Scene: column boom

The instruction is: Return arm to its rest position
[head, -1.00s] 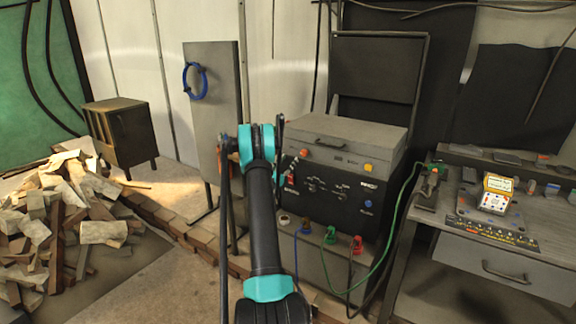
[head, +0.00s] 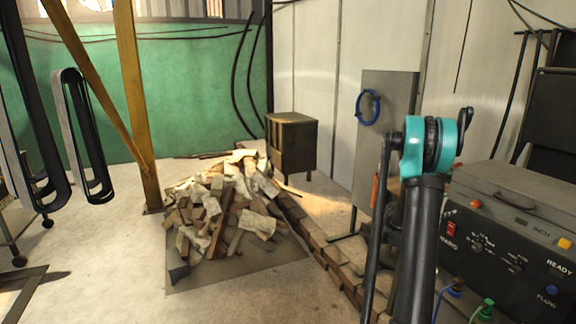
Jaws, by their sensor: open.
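My arm shows at the right of the head view, with a black link rising from the bottom edge to a teal and black joint (head: 432,146). A thin dark rod or cable runs along the link's left side. A small dark part sticks up at the joint's right, and I cannot tell what it is. I cannot make out my gripper or its fingertips. The arm beyond the joint is hidden.
A wood pile (head: 225,205) lies on a mat at centre. A dark cabinet (head: 291,143) stands behind it. A grey panel (head: 388,100) with a blue ring (head: 368,107) and a control box (head: 500,240) are near my arm. A wooden post (head: 131,90) stands left.

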